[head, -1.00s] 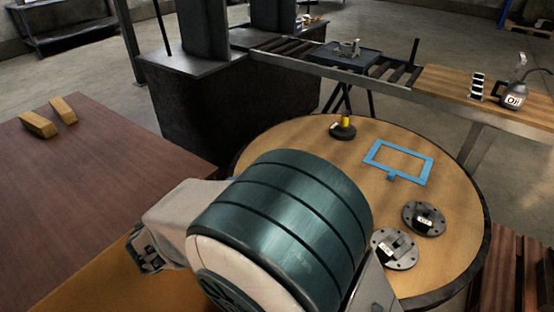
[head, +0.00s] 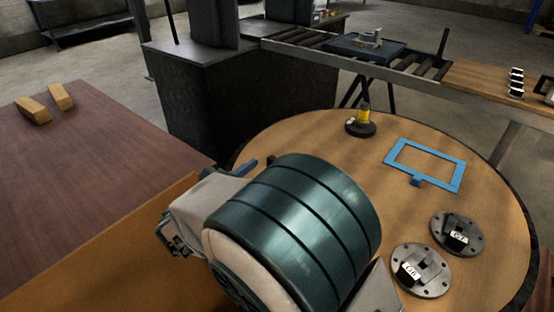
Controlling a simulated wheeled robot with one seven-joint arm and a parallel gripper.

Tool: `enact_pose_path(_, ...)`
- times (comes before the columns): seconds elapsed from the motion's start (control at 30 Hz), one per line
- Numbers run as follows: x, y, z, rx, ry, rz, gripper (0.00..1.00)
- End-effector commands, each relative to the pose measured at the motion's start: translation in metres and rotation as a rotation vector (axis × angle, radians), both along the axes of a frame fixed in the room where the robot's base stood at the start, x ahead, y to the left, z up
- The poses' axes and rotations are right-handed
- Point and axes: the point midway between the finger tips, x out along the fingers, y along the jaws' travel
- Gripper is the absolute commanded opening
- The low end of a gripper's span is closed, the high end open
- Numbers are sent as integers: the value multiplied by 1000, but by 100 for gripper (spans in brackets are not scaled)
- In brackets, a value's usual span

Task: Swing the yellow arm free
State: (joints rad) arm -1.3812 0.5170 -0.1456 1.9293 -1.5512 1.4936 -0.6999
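A small yellow upright piece (head: 364,112) stands on a round black base (head: 360,128) at the back left of the round wooden table; it is the only yellow arm-like thing I can make out. A teal banded link of my own arm fills the lower middle. My gripper (head: 174,236) seems to be the dark grey mechanism at the left end of my pale wrist, well apart from the yellow piece. Its fingers are too unclear to show whether they are open, and I see nothing held.
The round table (head: 290,136) also bears a blue frame (head: 400,149) and two grey flanged discs (head: 458,234) (head: 422,270). A brown bench (head: 95,180) with two wooden blocks (head: 47,104) is at left. A roller conveyor (head: 425,80) with a dark tray runs behind.

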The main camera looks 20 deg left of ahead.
Motion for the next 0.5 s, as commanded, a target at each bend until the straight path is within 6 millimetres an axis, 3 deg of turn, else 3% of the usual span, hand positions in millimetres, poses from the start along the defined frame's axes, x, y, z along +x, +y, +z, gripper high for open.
enact_pose_path(0.2,42,-13,-1,2,-2,-3,40)
enact_pose_path(0.5,66,-19,0,1,0,0,40)
